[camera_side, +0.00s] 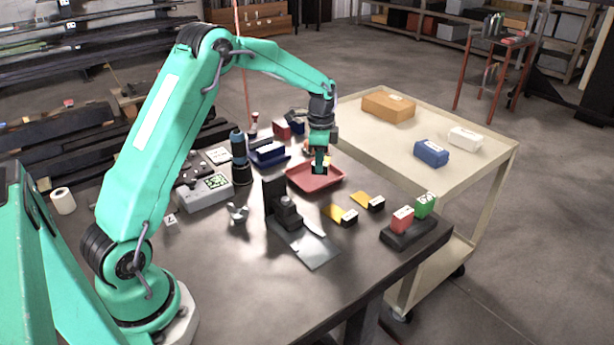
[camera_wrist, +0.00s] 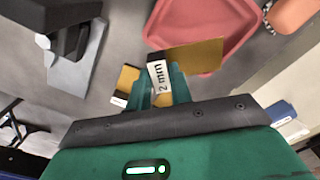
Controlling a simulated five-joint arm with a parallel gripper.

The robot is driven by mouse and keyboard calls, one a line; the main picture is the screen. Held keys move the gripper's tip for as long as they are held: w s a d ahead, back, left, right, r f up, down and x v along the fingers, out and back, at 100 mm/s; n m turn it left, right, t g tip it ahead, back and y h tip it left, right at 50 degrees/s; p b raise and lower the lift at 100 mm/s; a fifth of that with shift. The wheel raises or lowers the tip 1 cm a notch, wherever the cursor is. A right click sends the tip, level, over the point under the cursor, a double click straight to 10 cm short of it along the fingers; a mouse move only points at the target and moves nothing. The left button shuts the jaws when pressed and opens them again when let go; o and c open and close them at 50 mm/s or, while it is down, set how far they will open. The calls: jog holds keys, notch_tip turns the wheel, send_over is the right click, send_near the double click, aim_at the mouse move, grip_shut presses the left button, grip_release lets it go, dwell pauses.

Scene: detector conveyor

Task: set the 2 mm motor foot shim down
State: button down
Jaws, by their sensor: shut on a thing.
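My gripper (camera_side: 320,169) is shut on the 2 mm shim, a flat brass plate (camera_wrist: 198,55) with a white "2 mm" tag at its held end. In the wrist view, the fingers (camera_wrist: 160,84) grip that tagged end and the plate points right, overlapping the edge of the red tray (camera_wrist: 200,24). In the side view, the gripper hangs over the red tray (camera_side: 308,184), and only a small yellow bit of the shim (camera_side: 327,161) shows. The height of the shim above the tray is hard to tell.
Two more yellow shims with dark ends (camera_side: 334,213) (camera_side: 367,201) lie right of the tray's front. A black stand with a plate (camera_side: 310,250) is in front. A beige cart (camera_side: 450,185) is at right.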

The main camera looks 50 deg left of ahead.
jog(key=a+f, duration=0.1)
jog(key=a, duration=0.2)
jog(key=w+a+f, duration=0.1)
jog(key=shift+a+f, duration=0.15)
jog(key=shift+f, duration=0.2)
jog(key=shift+f, duration=2)
jog(key=c, duration=1.3)
grip_release()
jog(key=shift+f, duration=0.15)
jog(key=shift+o, duration=0.2)
notch_tip(320, 180, up, 12)
jog(key=shift+r, duration=0.2)
